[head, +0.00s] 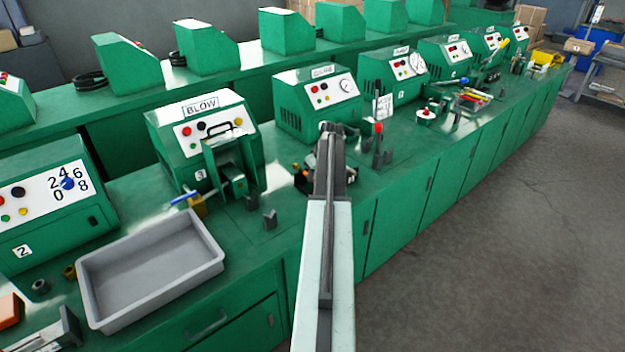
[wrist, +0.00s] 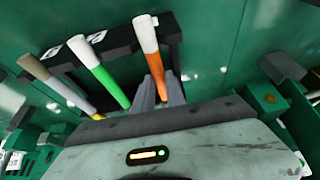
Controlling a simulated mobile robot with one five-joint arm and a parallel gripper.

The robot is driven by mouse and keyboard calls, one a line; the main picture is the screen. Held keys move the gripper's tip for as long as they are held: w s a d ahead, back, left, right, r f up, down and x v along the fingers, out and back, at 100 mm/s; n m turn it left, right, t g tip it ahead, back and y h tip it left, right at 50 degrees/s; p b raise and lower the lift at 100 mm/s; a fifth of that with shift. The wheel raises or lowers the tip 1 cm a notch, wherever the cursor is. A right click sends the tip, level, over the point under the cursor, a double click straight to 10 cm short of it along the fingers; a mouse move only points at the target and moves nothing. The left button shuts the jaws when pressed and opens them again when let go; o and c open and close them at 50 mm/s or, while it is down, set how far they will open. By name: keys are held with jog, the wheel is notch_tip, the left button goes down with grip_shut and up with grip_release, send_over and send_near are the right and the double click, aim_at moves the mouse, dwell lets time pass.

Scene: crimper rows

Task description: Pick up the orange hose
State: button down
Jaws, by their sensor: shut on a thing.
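The orange hose (wrist: 155,66) shows in the wrist view, with a white upper end and an orange lower length. It leans in a dark rack (wrist: 120,50). My gripper (wrist: 159,88) is shut on its orange length, one finger on each side. The dark rack shows partly beside my arm (head: 305,180).
In the head view, a grey tray (head: 150,268) lies at the front left, and a red-topped part (head: 378,140) stands right of my gripper. Green machines line the bench behind.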

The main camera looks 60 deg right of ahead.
jog(key=shift+r, duration=0.15)
jog(key=shift+r+p, duration=0.25)
jog(key=shift+p, duration=0.1)
notch_tip(320, 180, up, 3)
jog(key=p, duration=0.3)
jog(key=s+a+r+p, duration=0.1)
jog(key=s+a, duration=0.3)
jog(key=s, duration=1.1)
jog(key=shift+s, duration=0.3)
jog(key=shift+r, duration=0.1)
